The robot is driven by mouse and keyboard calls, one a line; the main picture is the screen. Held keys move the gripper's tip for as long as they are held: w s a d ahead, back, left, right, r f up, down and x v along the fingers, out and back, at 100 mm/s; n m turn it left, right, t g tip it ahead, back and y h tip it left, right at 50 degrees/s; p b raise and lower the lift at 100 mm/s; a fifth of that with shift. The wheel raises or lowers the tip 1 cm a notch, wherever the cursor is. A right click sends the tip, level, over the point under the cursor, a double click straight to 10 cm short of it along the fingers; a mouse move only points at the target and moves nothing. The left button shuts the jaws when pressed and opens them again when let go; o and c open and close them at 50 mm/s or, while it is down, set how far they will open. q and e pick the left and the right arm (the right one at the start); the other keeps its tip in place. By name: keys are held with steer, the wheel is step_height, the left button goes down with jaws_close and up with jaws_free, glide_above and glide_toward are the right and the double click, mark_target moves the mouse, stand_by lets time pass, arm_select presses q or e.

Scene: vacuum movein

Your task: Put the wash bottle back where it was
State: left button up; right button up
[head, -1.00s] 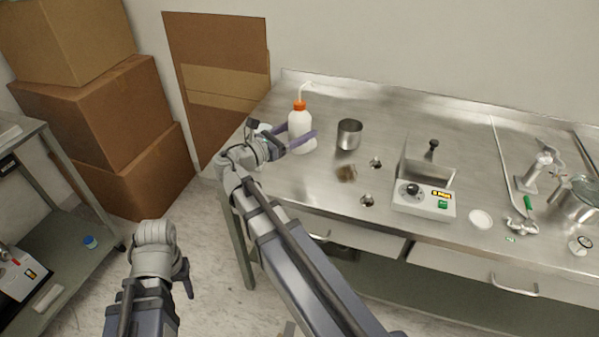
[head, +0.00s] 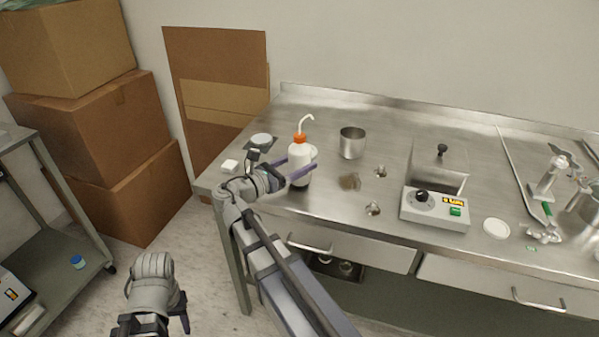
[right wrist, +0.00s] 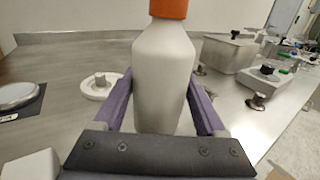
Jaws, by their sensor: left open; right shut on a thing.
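The wash bottle (head: 299,170) is white with an orange cap and a bent white spout. It is upright over the left part of the steel bench. My right gripper (head: 287,172) has its purple fingers shut around the bottle's body. In the right wrist view the bottle (right wrist: 165,75) stands between both fingers, its base hidden by the gripper. I cannot tell whether the base touches the bench. My left gripper (head: 182,312) is low at the bottom left, away from the bench, open and partly out of frame.
The steel bench (head: 330,110) holds a metal beaker (head: 352,142), a control box (head: 435,207) and a round item (head: 261,141) on a dark pad. A white block (head: 230,166) lies near the left edge. A white dish with a knob (right wrist: 98,86) is close behind the bottle. Cardboard boxes (head: 100,135) stand left.

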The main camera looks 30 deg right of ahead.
steer(key=shift+f, duration=0.4)
steer(key=shift+f, duration=0.15)
steer(key=o, duration=0.9)
steer(key=shift+c, duration=0.2)
steer(key=shift+r, duration=0.2)
steer(key=a, duration=0.4)
steer(key=s+a, duration=0.1)
steer(key=a, duration=0.3)
steer(key=s+a, duration=0.1)
steer(key=a, duration=0.2)
steer(key=shift+a, duration=0.4)
